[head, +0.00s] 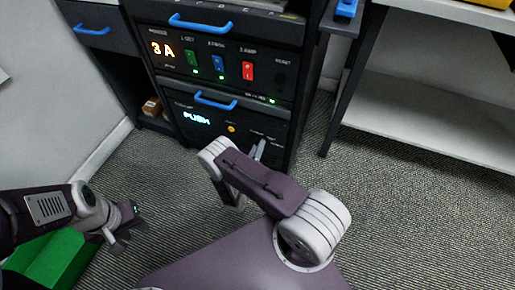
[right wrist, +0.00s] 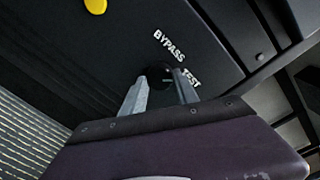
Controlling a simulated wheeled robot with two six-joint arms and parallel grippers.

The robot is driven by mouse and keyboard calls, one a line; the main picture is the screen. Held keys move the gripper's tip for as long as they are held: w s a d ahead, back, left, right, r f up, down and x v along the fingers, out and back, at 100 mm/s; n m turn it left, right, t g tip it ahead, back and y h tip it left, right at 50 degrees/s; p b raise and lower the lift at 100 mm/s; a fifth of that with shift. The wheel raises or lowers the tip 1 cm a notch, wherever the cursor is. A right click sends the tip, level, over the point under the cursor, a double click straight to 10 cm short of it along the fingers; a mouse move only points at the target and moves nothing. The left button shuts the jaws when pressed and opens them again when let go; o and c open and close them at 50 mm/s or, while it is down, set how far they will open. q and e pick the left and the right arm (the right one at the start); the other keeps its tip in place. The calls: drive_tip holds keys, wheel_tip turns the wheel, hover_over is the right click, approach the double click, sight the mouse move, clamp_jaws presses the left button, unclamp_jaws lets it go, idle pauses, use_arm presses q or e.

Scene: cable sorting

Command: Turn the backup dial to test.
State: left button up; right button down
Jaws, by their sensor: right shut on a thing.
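The backup dial (right wrist: 157,74) is a small dark knob on the black panel in the right wrist view, beside the white BYPASS (right wrist: 168,46) and TEST (right wrist: 190,77) labels. My right gripper (right wrist: 160,90) has its two grey fingers on either side of the knob and is shut on it. The fingers partly cover the knob, and I cannot read its pointer direction. In the head view my right gripper (head: 257,150) is at the right of the lower rack panel (head: 228,143), with the dial hidden there. My left gripper (head: 128,230) is open and empty, low at the left.
The lower panel has a blue PUSH display (head: 197,118), a yellow button (head: 231,128) and a blue handle (head: 215,101). Above it are a 3A display (head: 161,48) and green, blue and red switches. A green box (head: 60,258) lies under my left arm. A shelf (head: 430,120) stands right.

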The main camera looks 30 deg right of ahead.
drive_tip(key=c, duration=0.9)
unclamp_jaws()
drive_tip(key=shift+a, duration=0.1)
drive_tip(key=p+v, duration=0.3)
drive_tip(key=v, duration=0.6)
drive_tip(key=shift+p, duration=0.35)
